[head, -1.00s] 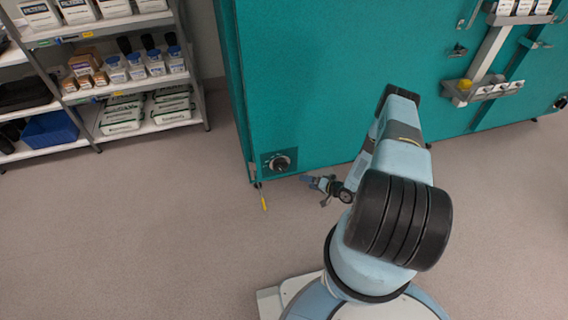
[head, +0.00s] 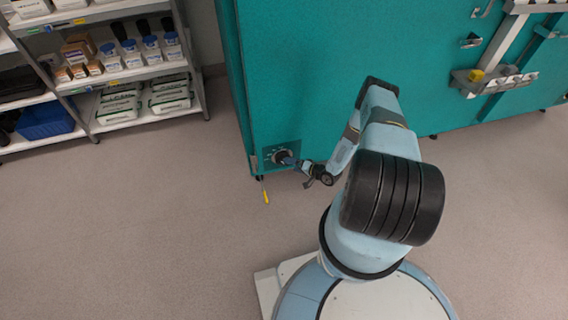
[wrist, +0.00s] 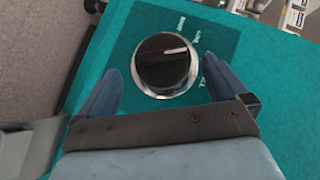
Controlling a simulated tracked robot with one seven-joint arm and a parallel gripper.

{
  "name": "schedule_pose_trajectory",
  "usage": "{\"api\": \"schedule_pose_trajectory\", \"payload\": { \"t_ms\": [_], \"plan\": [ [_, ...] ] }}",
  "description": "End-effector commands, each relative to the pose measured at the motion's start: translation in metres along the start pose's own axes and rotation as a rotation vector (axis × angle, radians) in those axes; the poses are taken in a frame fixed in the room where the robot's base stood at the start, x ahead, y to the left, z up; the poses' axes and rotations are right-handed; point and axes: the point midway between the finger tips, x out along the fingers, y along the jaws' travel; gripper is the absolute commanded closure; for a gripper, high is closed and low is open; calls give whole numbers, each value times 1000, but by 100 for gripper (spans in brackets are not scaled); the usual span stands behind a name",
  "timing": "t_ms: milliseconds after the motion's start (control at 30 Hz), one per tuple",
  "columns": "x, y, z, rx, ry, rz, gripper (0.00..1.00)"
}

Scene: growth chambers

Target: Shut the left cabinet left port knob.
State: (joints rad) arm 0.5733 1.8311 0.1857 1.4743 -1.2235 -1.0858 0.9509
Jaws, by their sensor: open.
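The port knob (wrist: 162,64) is a black dial with a silver rim and a white pointer line, on a dark plate on the teal cabinet (head: 330,70). In the head view the knob (head: 279,155) sits low at the cabinet's left corner, partly covered by my gripper. My gripper (wrist: 160,82) is open, with one blue finger on each side of the knob in the wrist view. I cannot tell whether the fingers touch it. The pointer line points to the right and slightly up in the wrist view. My gripper (head: 290,161) also shows in the head view at the knob.
A shelf unit (head: 150,115) with bottles, boxes and a blue bin stands to the left. A rack (head: 480,85) is on the cabinet at right.

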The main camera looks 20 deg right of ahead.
Motion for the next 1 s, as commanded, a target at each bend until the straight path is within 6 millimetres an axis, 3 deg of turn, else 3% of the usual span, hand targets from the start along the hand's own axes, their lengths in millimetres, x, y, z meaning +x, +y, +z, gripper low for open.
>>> {"api": "schedule_pose_trajectory", "payload": {
  "t_ms": [200, 400, 833, 1000],
  "plan": [
    [36, 0, 0, 0, 1, 0, 0],
    [57, 1, -1, -2, 1, 0, 0],
    [64, 0, -1, 0, 1, 0, 1],
    [64, 0, -1, 0, 1, 0, 17]
  ]
}}
